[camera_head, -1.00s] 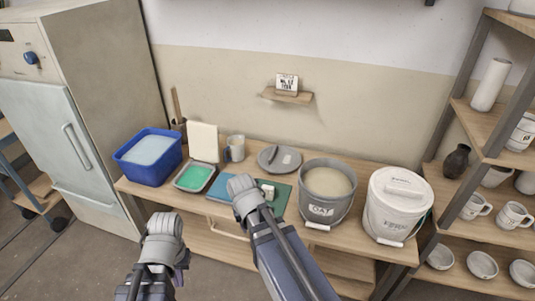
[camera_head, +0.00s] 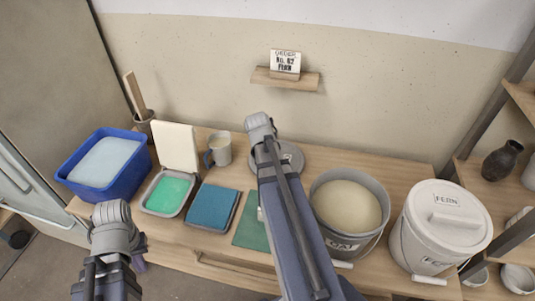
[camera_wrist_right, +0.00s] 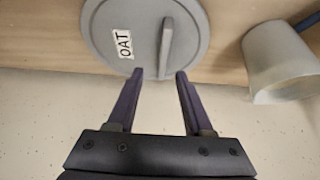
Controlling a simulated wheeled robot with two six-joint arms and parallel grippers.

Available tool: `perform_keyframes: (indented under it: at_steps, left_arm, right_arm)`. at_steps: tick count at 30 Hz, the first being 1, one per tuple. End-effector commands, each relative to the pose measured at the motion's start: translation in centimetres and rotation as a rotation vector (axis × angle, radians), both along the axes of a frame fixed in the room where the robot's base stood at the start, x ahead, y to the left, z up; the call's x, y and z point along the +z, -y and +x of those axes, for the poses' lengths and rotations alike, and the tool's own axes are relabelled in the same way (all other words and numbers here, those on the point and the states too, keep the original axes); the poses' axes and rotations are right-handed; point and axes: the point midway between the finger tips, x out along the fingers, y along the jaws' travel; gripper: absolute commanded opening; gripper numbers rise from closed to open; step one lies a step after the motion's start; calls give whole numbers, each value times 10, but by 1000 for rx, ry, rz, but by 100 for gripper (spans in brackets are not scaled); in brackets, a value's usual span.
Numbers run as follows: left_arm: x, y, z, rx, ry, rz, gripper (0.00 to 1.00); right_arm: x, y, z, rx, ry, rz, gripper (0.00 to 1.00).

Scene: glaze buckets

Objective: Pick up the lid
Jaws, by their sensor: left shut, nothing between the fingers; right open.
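A round grey lid (camera_head: 291,157) lies flat at the back of the table, partly hidden by my right arm in the head view. The right wrist view shows the lid (camera_wrist_right: 112,40) closely, with a bar handle (camera_wrist_right: 166,46) and an "OAT" label. My right gripper (camera_wrist_right: 160,76) is open and empty. Its fingertips are at the lid's near edge in that view, roughly either side of the handle's line; whether they touch is unclear. My left gripper (camera_head: 139,256) is shut and empty, in front of the table at the left. The open grey "OAT" bucket (camera_head: 349,207) holds pale glaze.
A white bucket (camera_head: 425,245) with its "FERN" lid on stands at the right. A mug (camera_head: 220,150) stands left of the lid. A blue tub (camera_head: 105,165), green tray (camera_head: 167,193) and blue cloth (camera_head: 212,207) lie left. A small shelf (camera_head: 285,80) holds an order card.

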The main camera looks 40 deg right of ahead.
Motion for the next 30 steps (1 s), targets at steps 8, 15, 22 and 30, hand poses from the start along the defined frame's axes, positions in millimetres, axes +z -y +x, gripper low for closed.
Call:
perform_keyframes:
  at_steps: [8, 15, 22, 30]
  left_arm:
    - [-8, 0, 0, 0, 0, 0, 0]
    - [-25, 0, 0, 0, 0, 0, 0]
    - [-28, 0, 0, 0, 0, 0, 0]
    - [-58, 0, 0, 0, 0, 0, 0]
  right_arm:
    - [-8, 4, 2, -4, 2, -1, 51]
    - [-25, 11, 9, -2, 1, 0, 51]
    - [-28, 12, 11, -2, 1, 0, 51]
    - [-58, 20, 25, -2, 1, 0, 51]
